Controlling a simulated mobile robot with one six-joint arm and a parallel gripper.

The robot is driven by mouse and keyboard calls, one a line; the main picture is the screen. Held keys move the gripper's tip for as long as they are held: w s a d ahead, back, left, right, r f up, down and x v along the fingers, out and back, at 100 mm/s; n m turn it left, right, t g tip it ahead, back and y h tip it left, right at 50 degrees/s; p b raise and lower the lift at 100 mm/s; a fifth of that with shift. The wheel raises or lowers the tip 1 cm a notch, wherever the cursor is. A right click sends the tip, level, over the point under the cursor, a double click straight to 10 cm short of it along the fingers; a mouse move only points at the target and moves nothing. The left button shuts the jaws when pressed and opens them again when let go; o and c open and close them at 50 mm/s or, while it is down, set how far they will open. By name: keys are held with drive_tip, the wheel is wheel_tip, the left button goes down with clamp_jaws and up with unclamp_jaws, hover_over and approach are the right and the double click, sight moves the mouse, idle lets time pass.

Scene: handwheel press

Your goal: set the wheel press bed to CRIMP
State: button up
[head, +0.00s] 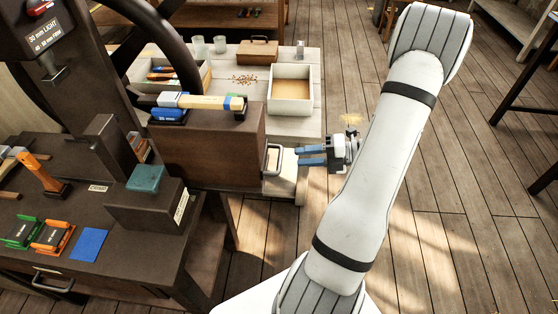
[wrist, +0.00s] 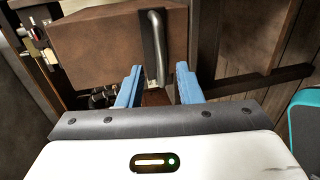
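The press stands at the left of the head view, with a dark handwheel rim (head: 178,50) and a sign (head: 45,32) reading "35 mm LIGHT, 40 - 50 mm FIRM". A brown block (head: 210,155) beside it carries an upright metal handle (head: 272,159) on its right side. I cannot tell for sure which part is the bed, nor its setting. My gripper (head: 299,156) is open and empty just right of the handle, with a small gap. In the wrist view the handle (wrist: 157,50) stands between and beyond the blue fingertips (wrist: 158,70).
A hammer (head: 200,101) and a blue object (head: 168,114) lie on top of the brown block. Behind is a pale table with a tray (head: 291,109).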

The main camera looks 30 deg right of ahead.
sight(279, 157)
drive_tip(key=x, duration=0.7)
drive_tip(key=shift+w+a+f, duration=0.15)
drive_tip(key=shift+a, duration=0.1)
drive_tip(key=shift+c, duration=0.3)
clamp_jaws()
